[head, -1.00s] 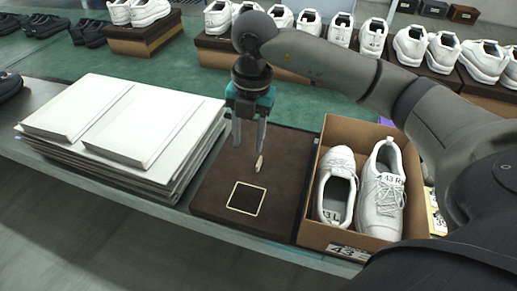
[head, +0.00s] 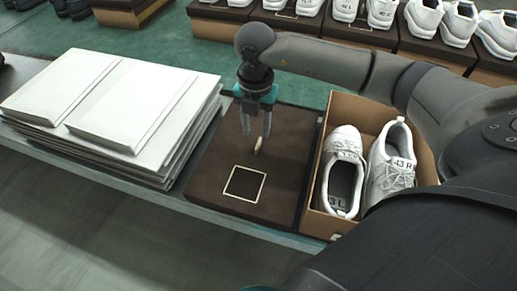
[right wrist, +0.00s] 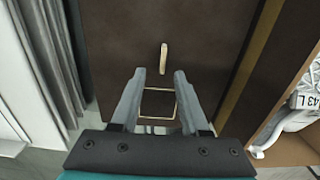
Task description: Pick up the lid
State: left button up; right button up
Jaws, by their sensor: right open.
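The lid (head: 215,178) is a flat dark brown panel with a pale square outline and a small cream tab standing up from its top. It lies between the white stack and the shoe box. My right gripper (head: 256,136) is open and points down above the lid, close to the tab (head: 258,146). In the right wrist view the open fingers of this gripper (right wrist: 160,74) show over the lid (right wrist: 115,40), with the tab (right wrist: 163,58) just beyond the fingertips, roughly in line with the gap. No contact is clear. My left gripper is not in view.
An open brown box (head: 320,222) with two white shoes (head: 343,170) stands just right of the lid. A stack of white sheets (head: 160,155) lies to the left. Across the green floor, rows of shoes rest on boxes.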

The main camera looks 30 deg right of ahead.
aim_at(258, 143)
jog(key=f, duration=0.1)
jog(key=f+b, duration=0.1)
jog(key=f, duration=0.3)
jog(key=shift+d+f, duration=0.1)
jog(key=shift+d, duration=0.25)
jog(key=shift+c, duration=0.2)
grip_shut()
